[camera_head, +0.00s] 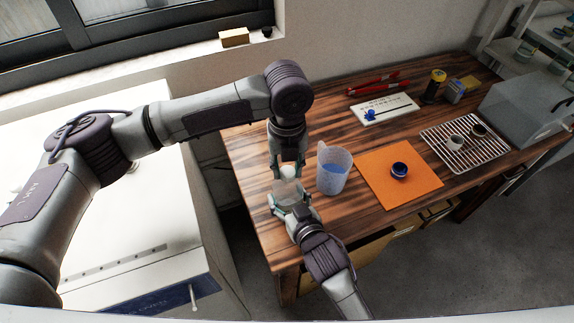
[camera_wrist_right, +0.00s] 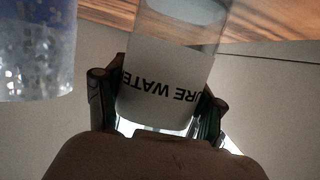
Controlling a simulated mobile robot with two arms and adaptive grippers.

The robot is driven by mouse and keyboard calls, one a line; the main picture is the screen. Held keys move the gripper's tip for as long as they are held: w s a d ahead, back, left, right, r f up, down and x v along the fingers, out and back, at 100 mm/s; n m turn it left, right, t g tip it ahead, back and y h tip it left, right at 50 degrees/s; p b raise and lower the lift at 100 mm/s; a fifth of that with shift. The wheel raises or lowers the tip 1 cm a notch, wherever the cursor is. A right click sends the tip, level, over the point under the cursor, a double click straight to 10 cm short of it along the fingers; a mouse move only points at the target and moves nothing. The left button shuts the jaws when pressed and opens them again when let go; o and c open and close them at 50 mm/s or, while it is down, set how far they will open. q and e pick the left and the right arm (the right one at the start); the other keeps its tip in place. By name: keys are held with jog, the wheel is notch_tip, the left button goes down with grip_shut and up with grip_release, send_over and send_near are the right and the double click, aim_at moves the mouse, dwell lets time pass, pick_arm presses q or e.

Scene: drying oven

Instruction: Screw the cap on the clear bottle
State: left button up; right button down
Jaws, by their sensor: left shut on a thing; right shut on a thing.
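The clear bottle (camera_head: 287,190) is held near the table's front left edge. My right gripper (camera_head: 291,205) is shut around it from the front. In the right wrist view the clear bottle (camera_wrist_right: 165,85) stands between the fingers of the right gripper (camera_wrist_right: 160,110), its white label reading "URE WATER" upside down. My left gripper (camera_head: 288,168) points down right above the bottle and is shut on a small whitish cap (camera_head: 290,172). The cap is partly hidden by the fingers. I cannot tell whether it touches the bottle's neck.
An orange mat (camera_head: 420,191) with a dark blue round thing (camera_head: 399,170) lies further right, then a wire rack (camera_head: 485,158) with small cups. A white board (camera_head: 385,109) lies at the back.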

pick_arm(q)
jog(key=m, duration=1.4)
jog(key=shift+m, duration=0.4)
jog(key=o, duration=0.7)
jog(key=shift+r, duration=2.25)
jog(key=shift+c, duration=0.4)
